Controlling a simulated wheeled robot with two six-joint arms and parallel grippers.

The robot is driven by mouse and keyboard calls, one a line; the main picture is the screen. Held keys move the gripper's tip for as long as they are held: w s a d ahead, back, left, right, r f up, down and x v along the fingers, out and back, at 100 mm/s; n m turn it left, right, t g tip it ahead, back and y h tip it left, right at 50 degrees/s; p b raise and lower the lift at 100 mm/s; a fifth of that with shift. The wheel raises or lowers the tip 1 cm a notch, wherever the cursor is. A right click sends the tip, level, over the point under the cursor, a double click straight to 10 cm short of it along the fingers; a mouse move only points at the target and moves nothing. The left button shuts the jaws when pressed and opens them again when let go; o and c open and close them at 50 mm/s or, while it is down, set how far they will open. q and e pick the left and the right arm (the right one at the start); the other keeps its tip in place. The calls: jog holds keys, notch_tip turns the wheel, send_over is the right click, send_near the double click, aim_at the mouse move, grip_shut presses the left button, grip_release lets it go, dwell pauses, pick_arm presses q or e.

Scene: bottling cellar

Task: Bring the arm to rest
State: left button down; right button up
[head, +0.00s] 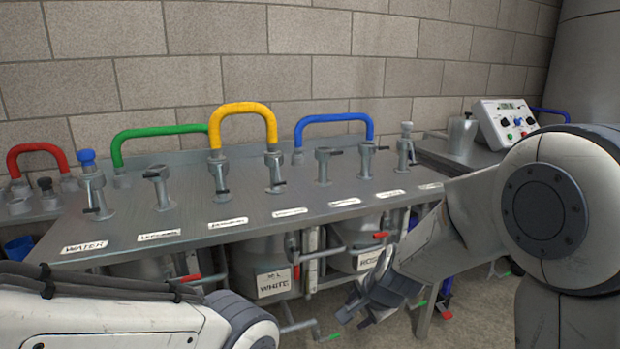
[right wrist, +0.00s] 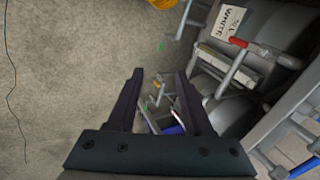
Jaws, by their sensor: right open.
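My right arm comes in from the right in the head view, bent at a large grey joint. Its gripper (head: 375,300) hangs low in front of the steel bench (head: 185,212), below the bench top and apart from it. In the right wrist view the same gripper (right wrist: 163,92) has its two dark fingers spread, with nothing held between them. Floor and some blurred small parts show beyond the fingers. My left arm crosses the lower left corner of the head view, and its gripper is out of the picture.
The bench top carries labelled grey valve posts and yellow (head: 243,110), green (head: 160,130) and blue (head: 334,117) looped pipes. Beneath hang tanks, including one with a WHITE label (head: 273,283), with red-handled levers. A control box (head: 507,122) stands at the back right.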

jog(key=s+d+f+n+g+h, duration=0.25)
jog(key=s+d+n, duration=0.55)
jog(key=s+n, duration=0.45)
jog(key=s+a+r+n+g+y+p, duration=0.1)
jog(key=s+a+r+n+g, duration=0.1)
jog(key=s+a+r+n, duration=0.4)
jog(key=s+a+r+n+g+y, duration=0.1)
jog(key=s+a+r, duration=0.1)
jog(key=s+a, duration=0.6)
notch_tip(320, 180, up, 28)
jog(key=p, duration=2.9)
jog(key=shift+s+d+r, duration=0.25)
jog(key=shift+s+d, duration=0.15)
jog(key=shift+s, duration=0.05)
jog(key=shift+h, duration=0.25)
